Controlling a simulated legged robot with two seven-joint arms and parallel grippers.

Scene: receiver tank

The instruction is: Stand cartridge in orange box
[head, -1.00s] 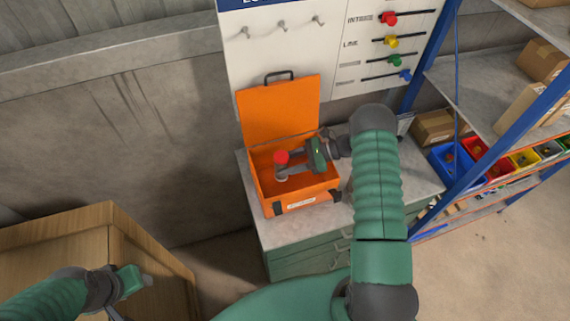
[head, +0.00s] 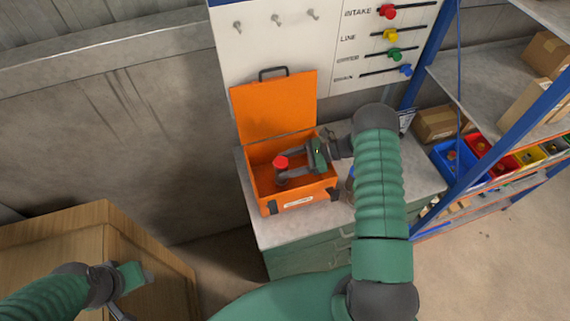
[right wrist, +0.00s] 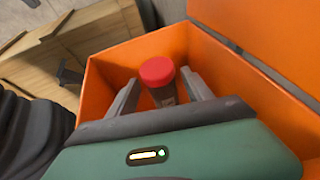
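The cartridge, with a red cap (head: 281,162) and a grey body, stands about upright inside the open orange box (head: 296,201). In the right wrist view the cartridge (right wrist: 158,74) is between the two fingers, with a gap showing beside it; its lower end is hidden. My right gripper (head: 283,168) reaches into the box from the right, its fingers open around the cartridge. My left gripper (head: 142,275) is over the wooden crate at lower left; its fingers are too small and unclear to judge.
The box stands on a grey-topped cabinet (head: 300,230) with its lid raised at the back. A white panel (head: 270,50) with hooks and coloured sliders is behind. A blue-framed shelf (head: 478,85) with bins and cartons stands right. A wooden crate (head: 65,240) is at lower left.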

